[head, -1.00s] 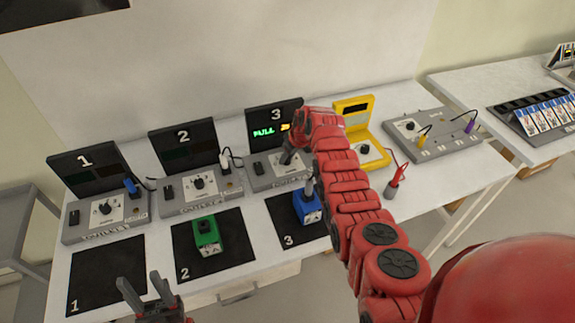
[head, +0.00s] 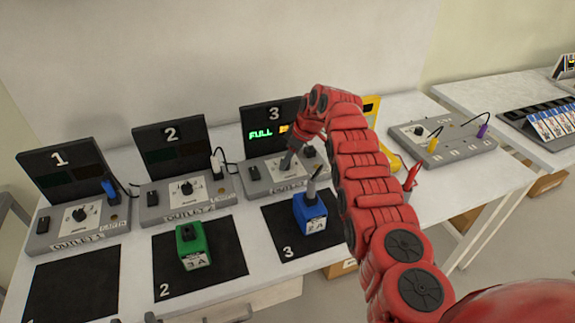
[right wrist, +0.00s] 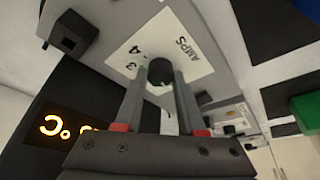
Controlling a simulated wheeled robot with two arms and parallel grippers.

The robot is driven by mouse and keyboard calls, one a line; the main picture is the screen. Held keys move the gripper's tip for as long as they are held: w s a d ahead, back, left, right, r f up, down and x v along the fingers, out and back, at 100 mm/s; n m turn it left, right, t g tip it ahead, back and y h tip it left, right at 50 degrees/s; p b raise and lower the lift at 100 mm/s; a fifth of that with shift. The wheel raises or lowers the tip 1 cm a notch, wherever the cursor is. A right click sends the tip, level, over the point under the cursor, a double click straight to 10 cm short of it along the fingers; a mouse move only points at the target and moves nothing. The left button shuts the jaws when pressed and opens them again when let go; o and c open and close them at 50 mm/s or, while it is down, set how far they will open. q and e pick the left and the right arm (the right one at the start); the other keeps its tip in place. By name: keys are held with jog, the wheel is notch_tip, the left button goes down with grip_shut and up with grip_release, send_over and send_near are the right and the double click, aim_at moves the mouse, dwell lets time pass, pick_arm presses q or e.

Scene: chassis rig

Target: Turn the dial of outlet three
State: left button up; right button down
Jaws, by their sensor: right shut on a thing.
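Outlet three is the grey box (head: 257,184) under the black screen marked 3 (head: 262,114). Its screen shows green "FULL" and an orange readout partly hidden by my arm. My right gripper (head: 287,166) reaches down onto its dial plate. In the right wrist view, the black dial (right wrist: 160,74) sits between the two fingertips (right wrist: 160,82), on a white plate marked "AMPS". The fingers are closed on it. Only a tip of my left gripper (head: 150,317) shows at the bottom edge, so its jaws cannot be judged.
Outlet one (head: 78,222) and outlet two (head: 187,197) stand to the left. A green block (head: 193,247) is on mat 2 and a blue block (head: 317,214) on mat 3. A yellow case (head: 372,108) is partly behind my arm. A grey panel (head: 442,142) stands at right.

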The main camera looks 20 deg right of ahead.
dwell(0.4)
jog(key=c, duration=0.5)
grip_release()
jog(key=shift+s+d+r+b, duration=0.1)
jog(key=shift+d+r+b, duration=0.15)
jog(key=shift+r, duration=0.35)
jog(key=b+v, duration=0.2)
jog(key=v, duration=1.4)
jog(key=shift+a, duration=0.15)
